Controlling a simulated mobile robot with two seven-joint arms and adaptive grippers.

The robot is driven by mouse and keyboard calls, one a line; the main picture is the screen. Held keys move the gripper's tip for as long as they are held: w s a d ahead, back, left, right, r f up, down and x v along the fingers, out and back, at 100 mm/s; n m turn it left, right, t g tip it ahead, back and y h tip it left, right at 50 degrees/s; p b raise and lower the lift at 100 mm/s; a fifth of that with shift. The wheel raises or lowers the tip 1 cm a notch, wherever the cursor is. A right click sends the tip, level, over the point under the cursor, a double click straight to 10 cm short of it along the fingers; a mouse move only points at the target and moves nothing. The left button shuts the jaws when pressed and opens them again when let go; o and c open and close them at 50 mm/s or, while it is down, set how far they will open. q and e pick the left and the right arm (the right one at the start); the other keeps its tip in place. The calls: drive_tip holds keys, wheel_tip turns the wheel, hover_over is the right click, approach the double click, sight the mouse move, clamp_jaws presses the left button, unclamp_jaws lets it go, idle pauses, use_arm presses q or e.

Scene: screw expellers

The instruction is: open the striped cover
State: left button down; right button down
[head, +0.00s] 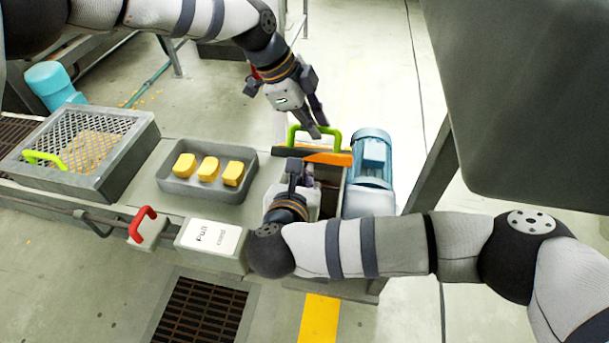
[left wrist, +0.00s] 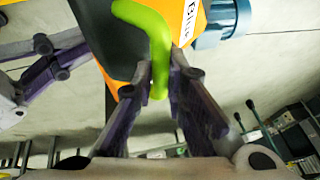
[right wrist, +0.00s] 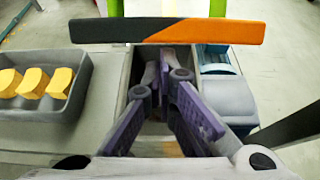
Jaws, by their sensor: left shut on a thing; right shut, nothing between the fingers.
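The striped cover (head: 338,158), black and orange, shows as a narrow strip in the head view, with its green handle (head: 335,140) on the far side. It appears raised at the back of an open box (right wrist: 190,149); its exact tilt is hard to tell. My left gripper (head: 316,128) is shut on the handle, which also shows between its fingers in the left wrist view (left wrist: 157,55). My right gripper (head: 300,168) is shut and empty, in front of the cover over the box opening. In the right wrist view the cover (right wrist: 165,30) lies beyond its fingers (right wrist: 163,75).
A blue motor (head: 372,158) stands right of the box. A grey tray (head: 207,191) with yellow blocks lies to the left. A mesh-covered box (head: 120,165) with a green handle (head: 45,158), a red handle (head: 142,222) and a label box (head: 212,240) are further left and front.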

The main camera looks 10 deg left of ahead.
use_arm(q)
drive_tip(key=shift+a+f, duration=0.2)
drive_tip(key=shift+f, duration=0.15)
use_arm(e)
drive_tip(key=shift+w+r, duration=0.45)
drive_tip(key=shift+r, duration=0.2)
use_arm(q)
drive_tip(key=c, duration=1.6)
unclamp_jaws()
use_arm(e)
drive_tip(key=shift+w+f, duration=0.1)
use_arm(q)
drive_tip(key=shift+w+d+r, duration=0.1)
drive_tip(key=shift+r, duration=0.05)
